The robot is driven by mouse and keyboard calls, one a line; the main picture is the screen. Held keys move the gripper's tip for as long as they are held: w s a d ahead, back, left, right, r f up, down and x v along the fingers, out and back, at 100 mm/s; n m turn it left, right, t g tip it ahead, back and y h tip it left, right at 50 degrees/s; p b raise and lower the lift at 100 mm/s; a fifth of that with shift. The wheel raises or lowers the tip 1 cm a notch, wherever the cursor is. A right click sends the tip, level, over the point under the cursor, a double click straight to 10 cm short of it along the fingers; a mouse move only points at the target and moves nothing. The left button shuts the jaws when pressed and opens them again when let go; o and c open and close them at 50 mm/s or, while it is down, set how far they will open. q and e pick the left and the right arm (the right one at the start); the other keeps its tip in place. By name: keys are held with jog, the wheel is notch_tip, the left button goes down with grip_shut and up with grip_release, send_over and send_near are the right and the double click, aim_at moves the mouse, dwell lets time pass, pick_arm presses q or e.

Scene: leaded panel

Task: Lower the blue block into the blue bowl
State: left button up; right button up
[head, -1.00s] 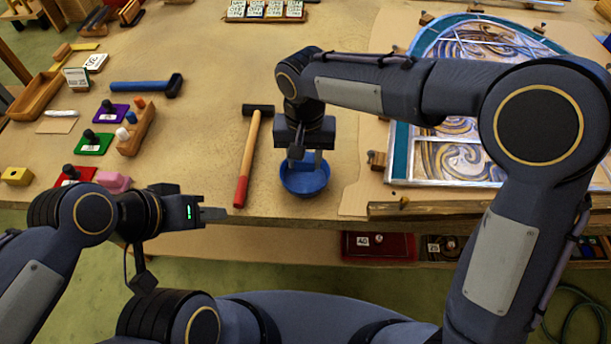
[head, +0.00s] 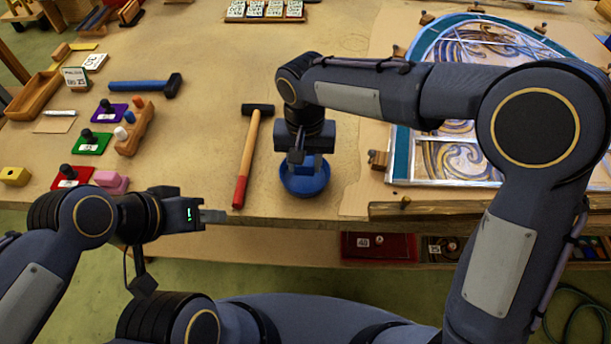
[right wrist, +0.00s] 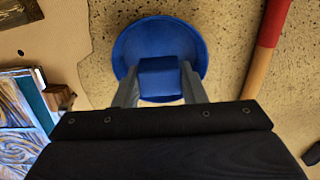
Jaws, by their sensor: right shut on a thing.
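The blue bowl (head: 304,187) stands on the table near its front edge, and it fills the upper middle of the right wrist view (right wrist: 160,34). My right gripper (head: 304,166) points down over the bowl. In the right wrist view its two fingers (right wrist: 160,86) are shut on the blue block (right wrist: 160,78), one on each side. The block overlaps the bowl's near rim there; I cannot tell how deep it is or whether it touches the bowl. In the head view the hand hides most of the block. My left gripper (head: 214,216) hovers at the front edge, seen side-on, apparently empty.
A hammer with a red-tipped handle (head: 241,190) lies just left of the bowl. The leaded panel (head: 455,160) lies to the right. A blue-handled hammer (head: 140,86), coloured pads and a wooden block holder (head: 136,130) lie to the left. Bare table lies behind the bowl.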

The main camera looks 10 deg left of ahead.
jog(key=shift+f+b, duration=1.1)
jog(key=shift+f, duration=0.5)
dwell(0.5)
jog(key=o, duration=1)
jog(key=shift+r, duration=3.95)
